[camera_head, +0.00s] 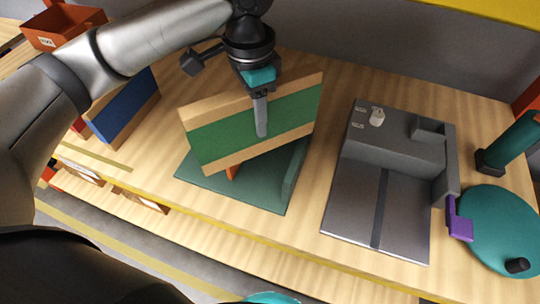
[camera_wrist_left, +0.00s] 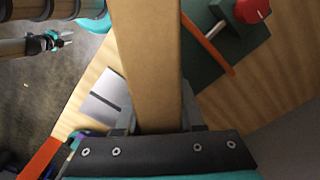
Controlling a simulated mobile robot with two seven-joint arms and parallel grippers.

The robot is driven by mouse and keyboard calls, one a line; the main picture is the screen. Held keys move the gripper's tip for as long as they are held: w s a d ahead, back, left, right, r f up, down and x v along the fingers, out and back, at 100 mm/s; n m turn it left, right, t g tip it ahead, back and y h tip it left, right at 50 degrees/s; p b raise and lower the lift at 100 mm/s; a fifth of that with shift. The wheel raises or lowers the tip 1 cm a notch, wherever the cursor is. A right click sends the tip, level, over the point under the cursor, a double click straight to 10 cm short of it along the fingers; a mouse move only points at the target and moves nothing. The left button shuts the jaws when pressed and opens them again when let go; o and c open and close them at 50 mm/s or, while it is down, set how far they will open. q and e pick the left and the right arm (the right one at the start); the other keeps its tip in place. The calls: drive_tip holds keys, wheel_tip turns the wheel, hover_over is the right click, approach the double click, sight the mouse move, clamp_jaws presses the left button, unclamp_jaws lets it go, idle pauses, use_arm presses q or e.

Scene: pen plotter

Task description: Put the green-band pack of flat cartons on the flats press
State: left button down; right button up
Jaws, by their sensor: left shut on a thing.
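The green-band pack of flat cartons (camera_head: 215,138) is brown with a wide green stripe and is tilted, its right end higher. My left gripper (camera_head: 261,118) is shut on its upper middle, one finger across the green band. In the left wrist view the pack's brown edge (camera_wrist_left: 150,60) runs away between the fingers. Behind and below the pack is a dark green stand (camera_head: 255,195), apparently the flats press, with an upright side plate. Its red knob (camera_wrist_left: 250,10) and orange bar (camera_wrist_left: 207,43) show in the left wrist view. The pack hides much of it. My right gripper (camera_wrist_left: 58,41) looks open and empty.
A round teal base (camera_head: 495,235) with a purple part is farther right. A blue-band pack (camera_head: 120,115) stands at the left, near an orange-red bin (camera_head: 62,28). Bare wood lies between stand and machine.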

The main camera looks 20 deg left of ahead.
use_arm(q)
drive_tip(key=m, duration=0.1)
drive_tip(key=w+m, duration=0.1)
drive_tip(key=m, duration=0.1)
drive_tip(key=shift+w+d+f+m, duration=0.1)
drive_tip(key=shift+d+f+m, duration=0.1)
drive_tip(key=shift+m, duration=0.1)
drive_tip(key=m, duration=0.1)
drive_tip(key=w+m, duration=0.1)
drive_tip(key=m, duration=0.1)
drive_tip(key=shift+d+f, duration=0.1)
drive_tip(key=shift+f, duration=0.1)
drive_tip(key=w+f+m, duration=0.1)
drive_tip(key=f+m, duration=0.3)
drive_tip(key=m, duration=0.3)
drive_tip(key=w+f+m, duration=0.2)
drive_tip(key=f+m, duration=0.2)
drive_tip(key=m, duration=0.3)
drive_tip(key=w+d+f+m, duration=0.1)
drive_tip(key=w+f+m, duration=0.1)
drive_tip(key=f+m, duration=0.3)
drive_tip(key=shift+w+m, duration=0.2)
drive_tip(key=shift+m, duration=0.7)
use_arm(e)
drive_tip(key=shift+w, duration=0.6)
use_arm(q)
drive_tip(key=shift+f, duration=0.1)
drive_tip(key=shift+f, duration=0.1)
drive_tip(key=c, duration=0.5)
unclamp_jaws()
